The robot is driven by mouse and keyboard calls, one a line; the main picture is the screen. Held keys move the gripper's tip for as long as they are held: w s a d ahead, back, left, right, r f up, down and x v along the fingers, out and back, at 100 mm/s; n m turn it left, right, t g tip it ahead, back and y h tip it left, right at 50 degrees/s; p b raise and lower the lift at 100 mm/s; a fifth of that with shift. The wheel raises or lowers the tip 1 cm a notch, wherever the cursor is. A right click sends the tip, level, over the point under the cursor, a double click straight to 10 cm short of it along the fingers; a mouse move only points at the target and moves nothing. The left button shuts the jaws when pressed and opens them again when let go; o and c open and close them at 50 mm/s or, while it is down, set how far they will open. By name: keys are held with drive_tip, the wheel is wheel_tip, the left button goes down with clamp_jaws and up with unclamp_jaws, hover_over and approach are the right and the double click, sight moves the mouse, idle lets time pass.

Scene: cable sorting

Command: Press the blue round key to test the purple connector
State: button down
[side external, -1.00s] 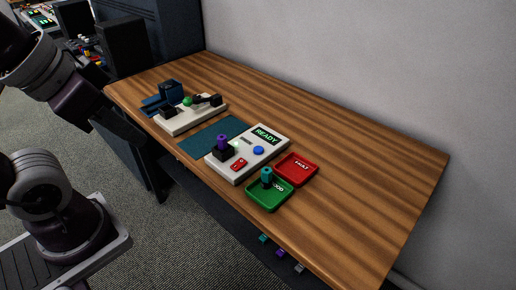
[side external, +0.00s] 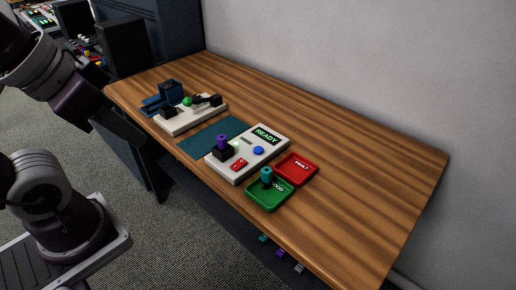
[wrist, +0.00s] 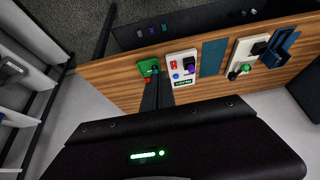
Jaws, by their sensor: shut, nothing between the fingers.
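The white tester box (side external: 230,172) stands on the table, its screen (side external: 266,136) reading READY. The purple connector (side external: 222,141) sits upright in the tester's black socket (side external: 223,153). The blue round key (side external: 258,150) is uncovered on the box's right part; it also shows in the wrist view (wrist: 176,76). A red key (side external: 238,164) with a small mark is near the front edge. My gripper (wrist: 155,78) is shut and empty in the wrist view, its fingers apart from the blue key and lined up nearer the trays. Fingertip height above the table is hard to tell.
A green GOOD tray (side external: 272,205) holds a teal connector (side external: 267,177). A red FAULT tray (side external: 309,180) looks empty. A teal mat (side external: 213,134) and another white fixture (side external: 180,125) with a green knob (side external: 187,101) lie left. The table's right part is clear.

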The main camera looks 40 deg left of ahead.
idle(0.7)
drive_tip(key=m+t+y, duration=0.1)
drive_tip(key=m+t, duration=0.3)
drive_tip(key=m, duration=0.4)
hover_over(256, 151)
wheel_tip(256, 151, down, 14)
drive_tip(key=shift+w+a+r, duration=0.1)
drive_tip(key=shift+r, duration=0.15)
drive_tip(key=shift+f, duration=4.4)
drive_tip(key=shift+f, duration=0.4)
